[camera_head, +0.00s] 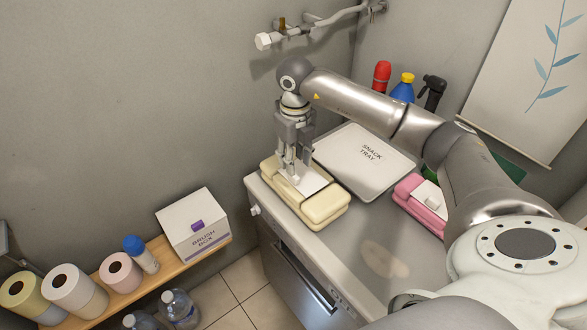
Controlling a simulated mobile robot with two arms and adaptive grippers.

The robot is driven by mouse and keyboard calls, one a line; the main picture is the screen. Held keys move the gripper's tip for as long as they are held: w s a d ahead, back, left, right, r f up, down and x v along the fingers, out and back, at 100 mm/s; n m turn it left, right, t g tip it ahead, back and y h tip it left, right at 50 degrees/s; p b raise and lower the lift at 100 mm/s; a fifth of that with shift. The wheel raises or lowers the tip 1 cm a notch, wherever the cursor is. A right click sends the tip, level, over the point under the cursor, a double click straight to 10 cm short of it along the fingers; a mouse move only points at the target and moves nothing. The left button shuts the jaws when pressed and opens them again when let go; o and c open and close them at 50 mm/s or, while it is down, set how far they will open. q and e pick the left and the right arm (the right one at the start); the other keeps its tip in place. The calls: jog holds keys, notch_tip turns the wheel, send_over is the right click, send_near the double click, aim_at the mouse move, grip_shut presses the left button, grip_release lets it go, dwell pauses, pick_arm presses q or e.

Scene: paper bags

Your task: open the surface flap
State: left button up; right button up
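A cream soft pack (325,207) lies on the counter near its front left corner. A white flap (314,184) is on its top; I cannot tell whether it is lifted at any edge. My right gripper (290,175) points down over the pack, with its fingertips at the flap's left part. The fingers look close together, and their tips partly blend with the flap, so contact and grip are unclear. A pink pack (415,211) with its own white flap (430,194) lies farther right, partly hidden by my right arm. My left gripper is not in view.
A snack tray (365,160) lies behind the cream pack. Bottles, one red-topped (381,75), stand at the back. A wall pipe (320,20) runs above my wrist. The counter (370,262) is clear in front. A brush box (193,224) sits on a low shelf at left.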

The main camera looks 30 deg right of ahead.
aim_at(303, 173)
jog(key=f, duration=0.2)
jog(key=f+p, duration=0.1)
jog(key=f, duration=0.1)
jog(key=shift+w+f, duration=0.2)
jog(key=shift+f, duration=0.75)
jog(key=shift+c, duration=0.8)
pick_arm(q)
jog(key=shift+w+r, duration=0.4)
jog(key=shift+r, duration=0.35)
pick_arm(e)
grip_shut()
